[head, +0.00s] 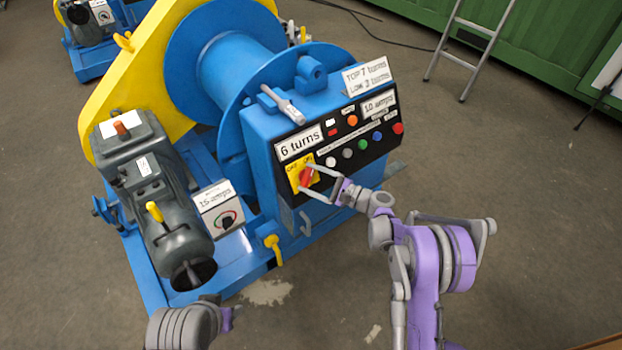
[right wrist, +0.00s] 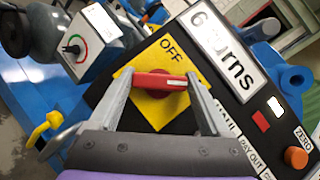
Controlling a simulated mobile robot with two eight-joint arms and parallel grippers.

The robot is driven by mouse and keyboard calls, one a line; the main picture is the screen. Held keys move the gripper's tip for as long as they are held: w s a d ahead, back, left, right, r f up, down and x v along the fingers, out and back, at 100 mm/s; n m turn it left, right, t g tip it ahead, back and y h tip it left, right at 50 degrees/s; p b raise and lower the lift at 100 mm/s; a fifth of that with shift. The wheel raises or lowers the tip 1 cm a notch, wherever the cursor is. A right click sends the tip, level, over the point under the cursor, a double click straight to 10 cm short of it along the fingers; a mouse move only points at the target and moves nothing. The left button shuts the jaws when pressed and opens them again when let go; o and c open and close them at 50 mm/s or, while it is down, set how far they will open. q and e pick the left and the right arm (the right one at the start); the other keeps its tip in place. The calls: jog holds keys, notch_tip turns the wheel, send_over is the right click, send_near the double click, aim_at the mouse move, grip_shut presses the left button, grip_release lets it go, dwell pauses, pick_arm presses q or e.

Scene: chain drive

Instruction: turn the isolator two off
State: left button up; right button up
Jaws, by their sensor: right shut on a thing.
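A red rotary isolator handle (head: 306,177) sits on a yellow plate (head: 293,172) at the left end of the black control panel. In the right wrist view the red handle (right wrist: 160,81) lies across the yellow plate (right wrist: 147,104), below the word OFF. My right gripper (head: 308,179) is at the panel, with one finger on each end of the handle, shut on it. The number of this isolator is not readable. Part of my left arm shows at the bottom of the head view, but its fingers are not seen.
The blue winch (head: 240,60) carries the panel, with coloured buttons right of the isolator and a "6 turns" label (head: 299,143). A grey motor (head: 150,180) and a dial box (head: 217,208) stand left. A ladder (head: 470,45) stands behind.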

jog(key=n+g, duration=0.2)
jog(key=n, duration=0.2)
jog(key=shift+r, duration=0.1)
jog(key=n+g+h, duration=0.1)
jog(key=n, duration=0.1)
jog(key=n+g+h, duration=0.1)
jog(key=n, duration=0.1)
jog(key=shift+w+r+n+g, duration=0.1)
jog(key=shift+n+g, duration=0.3)
jog(key=n+g+h+p, duration=0.1)
jog(key=n+h, duration=0.2)
jog(key=n, duration=0.1)
jog(key=shift+r+n+p, duration=0.1)
jog(key=shift+n+p, duration=0.2)
jog(key=shift+p, duration=0.05)
jog(key=shift+a+n+h+p, duration=0.1)
jog(key=shift+n+h+p, duration=0.35)
jog(key=shift+n+h, duration=0.85)
jog(key=shift+n, duration=0.4)
jog(key=o, duration=1.2)
jog(key=p+v, duration=0.1)
jog(key=v, duration=0.9)
jog(key=shift+d+r, duration=0.25)
jog(key=shift+d, duration=0.05)
